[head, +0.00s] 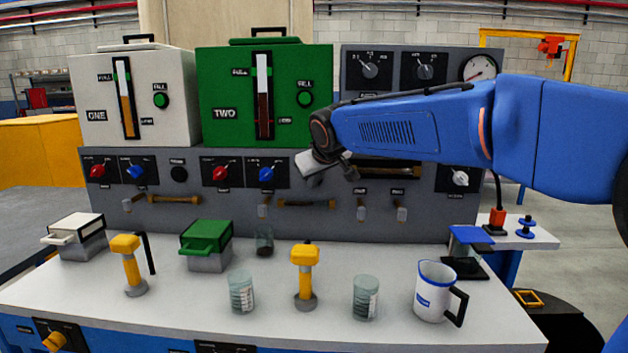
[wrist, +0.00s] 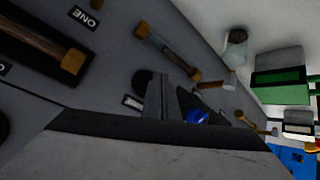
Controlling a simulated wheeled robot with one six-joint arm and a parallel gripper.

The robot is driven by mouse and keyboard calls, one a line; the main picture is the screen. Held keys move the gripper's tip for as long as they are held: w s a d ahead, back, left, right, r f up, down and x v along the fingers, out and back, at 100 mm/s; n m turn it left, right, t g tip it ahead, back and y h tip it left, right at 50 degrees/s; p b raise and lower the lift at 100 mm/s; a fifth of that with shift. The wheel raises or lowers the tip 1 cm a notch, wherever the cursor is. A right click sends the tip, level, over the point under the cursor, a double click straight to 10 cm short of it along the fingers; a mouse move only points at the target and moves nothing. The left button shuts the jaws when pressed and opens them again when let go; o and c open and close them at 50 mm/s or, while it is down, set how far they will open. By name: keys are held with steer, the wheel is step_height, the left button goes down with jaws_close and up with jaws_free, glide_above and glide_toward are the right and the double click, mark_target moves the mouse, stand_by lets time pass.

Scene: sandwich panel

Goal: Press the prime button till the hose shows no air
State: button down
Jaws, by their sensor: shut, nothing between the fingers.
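My gripper (head: 325,176) is in front of the grey panel, fingers shut and empty; its tips are mostly hidden in the head view. In the wrist view the shut fingers (wrist: 166,92) are close to a dark round button (wrist: 143,80) with a small label; I cannot tell whether they touch it. A similar black button (head: 179,174) sits on the panel's left. A brown hose with brass ends (head: 307,203) runs below my gripper and seems to be the nearer one in the wrist view (wrist: 165,48). I cannot make out air in it.
Another hose (head: 175,199) is at the left. Blue knob (head: 267,174), red knob (head: 221,173) and small taps (head: 263,211) stick out nearby. The green tank (head: 224,85) stands above. Cups and yellow-handled tools (head: 305,256) stand on the white bench.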

steer(key=shift+w, duration=0.15)
steer(key=shift+w, duration=0.25)
steer(key=shift+w, duration=0.4)
stand_by(0.8)
steer(key=shift+s, duration=0.85)
steer(key=shift+s, duration=0.1)
steer(key=s, duration=0.4)
steer(key=shift+s+a, duration=0.1)
steer(key=shift+s, duration=0.3)
stand_by(1.3)
